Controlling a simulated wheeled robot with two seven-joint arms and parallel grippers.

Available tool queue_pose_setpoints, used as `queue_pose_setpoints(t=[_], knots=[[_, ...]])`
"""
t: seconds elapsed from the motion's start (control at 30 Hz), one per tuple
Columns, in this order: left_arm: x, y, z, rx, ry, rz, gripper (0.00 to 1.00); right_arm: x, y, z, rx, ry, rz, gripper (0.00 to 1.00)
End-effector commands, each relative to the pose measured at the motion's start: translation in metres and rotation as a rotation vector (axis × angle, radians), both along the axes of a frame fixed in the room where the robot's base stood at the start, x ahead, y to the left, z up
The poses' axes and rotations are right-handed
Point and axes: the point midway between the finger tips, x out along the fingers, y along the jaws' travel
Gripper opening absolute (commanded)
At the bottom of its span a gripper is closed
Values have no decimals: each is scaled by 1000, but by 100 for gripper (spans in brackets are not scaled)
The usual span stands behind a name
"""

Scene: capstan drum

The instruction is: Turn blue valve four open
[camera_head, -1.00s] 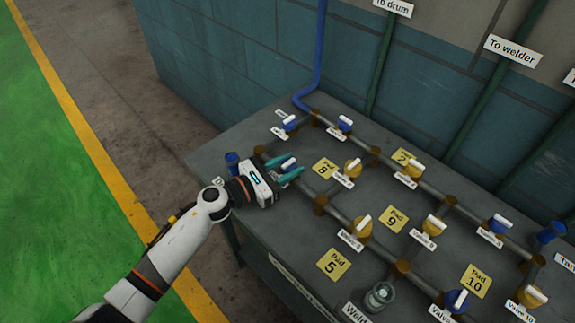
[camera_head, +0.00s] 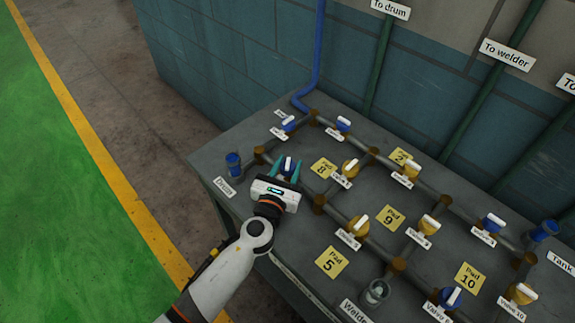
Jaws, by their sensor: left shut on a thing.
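A blue valve with a white handle (camera_head: 288,163) sits on the pipework at the left part of the bench. My left gripper (camera_head: 287,169) is at this valve, its teal fingers on either side of the handle and shut on it. The handle now points roughly up and down in the picture. The gripper body hides the valve's number label, so I cannot read it. My right gripper is not in view.
Other blue valves (camera_head: 343,123) and yellow valves (camera_head: 351,167) stand close by along the pipes. The wall (camera_head: 240,60) rises behind the bench.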

Motion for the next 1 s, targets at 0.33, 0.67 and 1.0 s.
queue_pose_setpoints(t=[0.33,0.67,1.0], knots=[[0,-1,0,2,-2,119,14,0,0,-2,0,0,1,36],[0,0,0,3,-2,133,14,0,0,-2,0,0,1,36],[0,0,0,2,-2,131,58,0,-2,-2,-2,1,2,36]])
